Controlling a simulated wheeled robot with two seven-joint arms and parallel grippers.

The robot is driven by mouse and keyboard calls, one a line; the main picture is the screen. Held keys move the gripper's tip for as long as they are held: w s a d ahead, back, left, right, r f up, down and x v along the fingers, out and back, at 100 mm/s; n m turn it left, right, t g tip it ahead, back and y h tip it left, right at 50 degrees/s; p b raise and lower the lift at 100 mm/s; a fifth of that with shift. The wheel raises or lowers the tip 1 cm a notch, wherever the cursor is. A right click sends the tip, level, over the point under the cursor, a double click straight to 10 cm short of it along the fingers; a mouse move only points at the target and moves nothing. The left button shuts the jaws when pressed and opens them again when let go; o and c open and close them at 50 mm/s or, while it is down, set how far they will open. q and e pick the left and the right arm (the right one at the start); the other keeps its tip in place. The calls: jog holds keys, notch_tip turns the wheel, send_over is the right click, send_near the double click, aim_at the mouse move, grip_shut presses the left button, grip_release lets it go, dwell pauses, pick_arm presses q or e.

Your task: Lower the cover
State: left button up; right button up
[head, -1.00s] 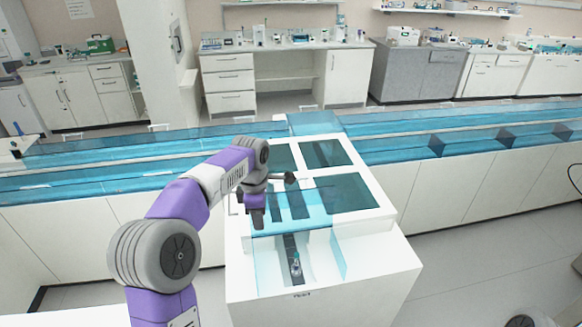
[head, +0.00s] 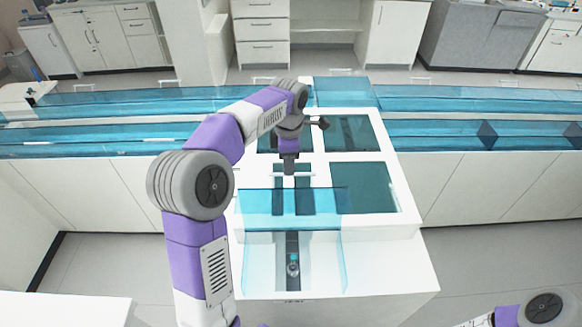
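The cover (head: 258,204) is a see-through blue panel at the front of the white machine (head: 408,212). It appears raised, with the track opening in front of it uncovered and a blue side panel (head: 342,262) at the right. Below it a small tube (head: 293,266) stands on the dark track (head: 292,245). My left gripper (head: 289,170) points down just above the cover's far edge, near its middle; contact cannot be told. Its fingers are too small and dark to tell whether they are open. My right arm shows only at the bottom right corner; its gripper is out of view.
Dark blue windows (head: 366,187) lie in the machine's white top. Blue-covered track lines (head: 110,137) run off to both sides. Lab benches (head: 262,38) stand behind. The floor (head: 500,250) to the right of the machine is clear.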

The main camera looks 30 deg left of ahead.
pick_arm(q)
jog(key=shift+w+f, duration=0.15)
jog(key=shift+f, duration=1.45)
jog(key=shift+c, duration=0.5)
grip_shut()
